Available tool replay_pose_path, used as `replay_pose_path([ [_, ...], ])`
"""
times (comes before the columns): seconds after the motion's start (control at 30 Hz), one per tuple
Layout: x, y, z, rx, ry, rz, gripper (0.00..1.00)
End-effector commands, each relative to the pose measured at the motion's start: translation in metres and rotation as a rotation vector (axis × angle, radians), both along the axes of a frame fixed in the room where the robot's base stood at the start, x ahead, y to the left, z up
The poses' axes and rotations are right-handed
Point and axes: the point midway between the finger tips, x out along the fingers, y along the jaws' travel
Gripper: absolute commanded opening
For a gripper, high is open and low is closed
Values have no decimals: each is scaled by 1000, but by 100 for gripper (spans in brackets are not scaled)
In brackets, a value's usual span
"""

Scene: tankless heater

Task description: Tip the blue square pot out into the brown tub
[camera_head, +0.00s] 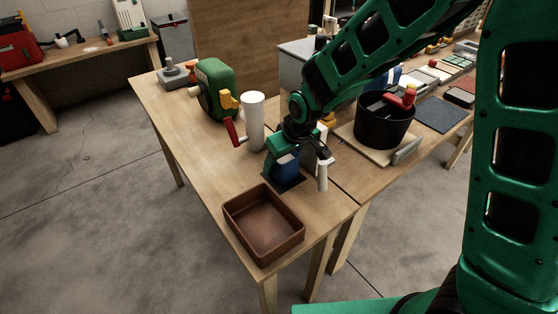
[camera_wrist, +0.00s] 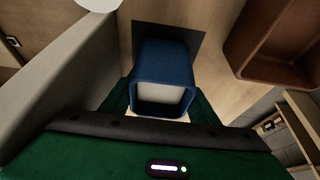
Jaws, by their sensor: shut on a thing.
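The blue square pot (camera_head: 286,166) is at my gripper, over a dark square mat (camera_head: 292,183) on the table. In the wrist view the pot (camera_wrist: 161,62) shows its open mouth toward the camera, with something pale inside. My gripper (camera_head: 284,158) is shut on the pot; the fingertips are mostly hidden. I cannot tell whether the pot touches the mat. The brown tub (camera_head: 264,224) stands at the table's near corner, in front of the pot and to its left. It looks empty. The tub also shows at the upper right of the wrist view (camera_wrist: 246,42).
A white cylinder (camera_head: 253,122) stands behind the gripper, near a green machine (camera_head: 214,88) with a red handle (camera_head: 231,132). A black pot (camera_head: 383,124) sits on a board at the right. The table left of the tub is clear.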

Motion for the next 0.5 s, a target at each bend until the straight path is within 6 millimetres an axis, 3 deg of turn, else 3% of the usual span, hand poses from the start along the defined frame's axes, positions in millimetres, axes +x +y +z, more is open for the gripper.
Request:
replay_pose_path([
  [0.13, 0, 0, -4, 0, 1, -1, 27],
  [0.17, 0, 0, -4, -1, 1, -1, 57],
  [0.23, 0, 0, -4, -1, 1, -1, 73],
  [0.5, 0, 0, -3, 0, 0, -1, 73],
])
